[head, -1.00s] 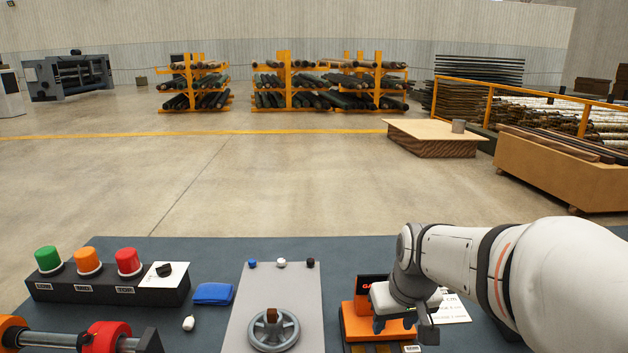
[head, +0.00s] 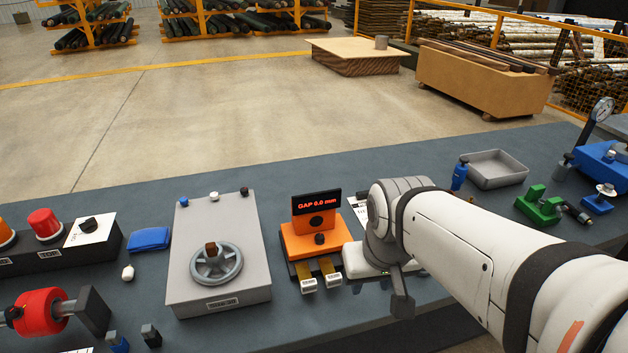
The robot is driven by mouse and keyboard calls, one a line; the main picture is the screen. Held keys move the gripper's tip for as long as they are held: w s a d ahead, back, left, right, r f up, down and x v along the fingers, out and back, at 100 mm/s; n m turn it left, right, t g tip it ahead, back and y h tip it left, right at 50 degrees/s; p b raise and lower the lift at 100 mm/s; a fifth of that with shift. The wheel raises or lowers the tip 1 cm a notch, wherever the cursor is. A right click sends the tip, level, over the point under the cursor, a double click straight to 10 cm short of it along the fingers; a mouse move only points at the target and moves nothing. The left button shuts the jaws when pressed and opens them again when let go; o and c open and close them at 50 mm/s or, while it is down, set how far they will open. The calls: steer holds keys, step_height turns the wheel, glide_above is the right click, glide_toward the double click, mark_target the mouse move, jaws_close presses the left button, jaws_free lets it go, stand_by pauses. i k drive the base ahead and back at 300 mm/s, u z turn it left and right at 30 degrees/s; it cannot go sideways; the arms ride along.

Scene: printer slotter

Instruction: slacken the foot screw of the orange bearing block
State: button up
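I cannot make out a block that is surely the orange bearing block, and no foot screw shows clearly. An orange unit (head: 302,243) with a dark display (head: 317,203) reading "GAP 0.0 mm" stands mid-bench, with two brass-coloured tabs at its front. At the left edge a red cylinder (head: 40,312) sits on a shaft beside a dark end block (head: 91,310). My gripper (head: 385,275) is just right of the orange unit, low over the bench. Its fingers are mostly hidden by its own body, so their opening cannot be seen.
A grey panel with a handwheel (head: 217,262) stands left of the orange unit. A blue cloth (head: 149,239) and button box (head: 85,246) lie further left. At right are a grey tray (head: 497,168), a green fixture (head: 540,205) and a blue fixture (head: 603,160).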

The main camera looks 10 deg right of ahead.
mark_target(319, 237)
steer(key=z, duration=0.65)
steer(key=k, duration=1.35)
steer(key=u, duration=0.75)
steer(key=i, duration=1)
steer(key=u, duration=0.05)
